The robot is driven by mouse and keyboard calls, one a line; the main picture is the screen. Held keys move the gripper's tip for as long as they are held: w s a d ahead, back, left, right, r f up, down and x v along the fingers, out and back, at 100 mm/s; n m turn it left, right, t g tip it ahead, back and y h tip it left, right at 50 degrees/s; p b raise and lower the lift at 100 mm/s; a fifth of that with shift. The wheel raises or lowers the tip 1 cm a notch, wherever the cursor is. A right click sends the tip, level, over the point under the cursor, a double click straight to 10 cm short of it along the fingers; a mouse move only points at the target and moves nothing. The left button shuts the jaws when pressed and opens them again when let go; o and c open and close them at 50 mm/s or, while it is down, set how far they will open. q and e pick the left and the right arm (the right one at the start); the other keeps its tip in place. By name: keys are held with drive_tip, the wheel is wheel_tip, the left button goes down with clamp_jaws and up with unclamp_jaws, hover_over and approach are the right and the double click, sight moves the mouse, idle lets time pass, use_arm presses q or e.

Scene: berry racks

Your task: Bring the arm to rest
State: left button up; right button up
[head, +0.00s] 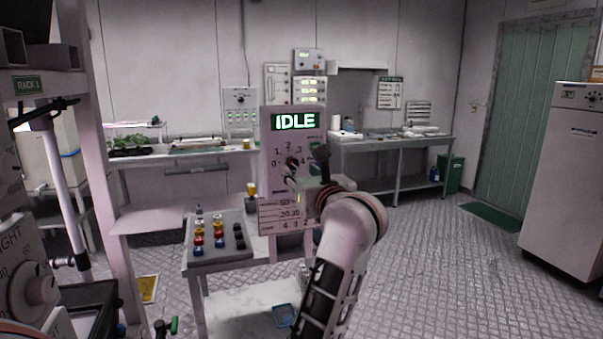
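My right gripper does not show.
A small table (218,264) holding several coloured vials and dark caps stands left of the panel. A rack frame (97,150) and a large dial (36,283) are at the left. Benches (400,141) line the back wall. A white cabinet (565,190) is at the right; the right floor is clear.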

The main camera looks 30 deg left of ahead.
use_arm(q)
drive_tip(key=s+f+m+t+y, duration=0.2)
drive_tip(key=s+f+m+y, duration=0.3)
drive_tip(key=m, duration=0.3)
drive_tip(key=s+d+f+m+t+h, duration=0.1)
drive_tip(key=d+f+m+t+h, duration=0.3)
drive_tip(key=f+m+h, duration=0.5)
drive_tip(key=s+d+f+m+t+h, duration=0.15)
drive_tip(key=d+f+m+h, duration=0.45)
drive_tip(key=m, duration=0.6)
drive_tip(key=s+d+f+m+t+h, duration=0.25)
drive_tip(key=d+f+m+h, duration=0.3)
drive_tip(key=f+m, duration=0.4)
drive_tip(key=s+f+m+g, duration=0.3)
drive_tip(key=s+f, duration=0.3)
drive_tip(key=f, duration=0.3)
drive_tip(key=s+d+f+m+g, duration=0.1)
drive_tip(key=s+f+m+g, duration=0.3)
drive_tip(key=s+f, duration=0.3)
drive_tip(key=s+f+m+g, duration=0.4)
drive_tip(key=s+f, duration=0.3)
drive_tip(key=f, duration=0.6)
drive_tip(key=shift+d+f+h, duration=0.2)
drive_tip(key=shift+d+h, duration=0.1)
drive_tip(key=shift+h, duration=0.15)
drive_tip(key=shift+m, duration=0.25)
